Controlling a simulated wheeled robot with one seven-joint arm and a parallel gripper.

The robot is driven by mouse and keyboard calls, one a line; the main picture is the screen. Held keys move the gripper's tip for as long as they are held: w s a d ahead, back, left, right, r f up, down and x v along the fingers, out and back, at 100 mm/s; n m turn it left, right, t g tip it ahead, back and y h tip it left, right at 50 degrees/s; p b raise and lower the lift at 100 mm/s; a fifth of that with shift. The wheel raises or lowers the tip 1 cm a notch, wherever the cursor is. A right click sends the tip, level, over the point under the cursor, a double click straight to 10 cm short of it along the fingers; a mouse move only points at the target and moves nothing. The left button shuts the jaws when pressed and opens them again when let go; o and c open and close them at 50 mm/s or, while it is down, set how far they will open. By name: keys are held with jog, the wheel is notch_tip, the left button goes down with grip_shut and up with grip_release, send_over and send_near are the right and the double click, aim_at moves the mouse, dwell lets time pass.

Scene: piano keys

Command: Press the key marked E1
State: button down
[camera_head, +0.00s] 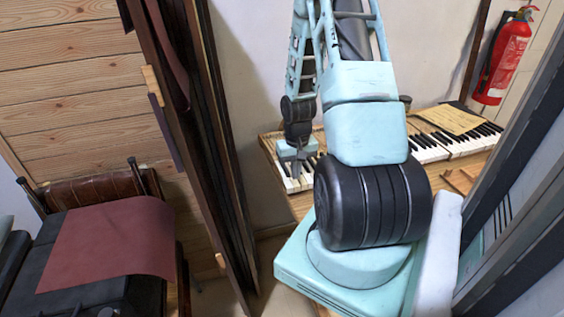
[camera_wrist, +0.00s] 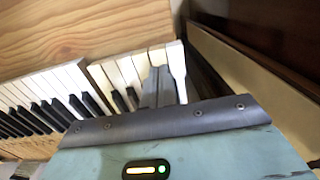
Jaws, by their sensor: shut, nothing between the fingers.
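The piano keyboard (camera_head: 447,145) runs behind my arm, and my arm hides its middle. It also shows in the wrist view (camera_wrist: 45,85), with white and black keys. My gripper (camera_head: 294,170) points down over the keys at the keyboard's left end. In the wrist view my gripper's grey fingers (camera_wrist: 160,75) are together and empty, over the last few keys at the end on the right. A white key (camera_wrist: 176,64) shows just right of the fingertips. No E1 mark can be read, and I cannot tell whether the fingers touch a key.
A dark wooden side wall (camera_wrist: 240,50) stands close beside the end keys. A yellowish sheet (camera_head: 450,119) lies on the right part of the keyboard. A fire extinguisher (camera_head: 506,58) hangs at the back right. A dark upright frame (camera_head: 205,130) stands left of the keyboard.

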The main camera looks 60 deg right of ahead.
jog(key=shift+f, duration=0.1)
jog(key=shift+f+b, duration=0.8)
jog(key=shift+f, duration=0.4)
jog(key=shift+r, duration=0.1)
notch_tip(320, 180, up, 9)
jog(key=p, duration=0.8)
dwell(0.5)
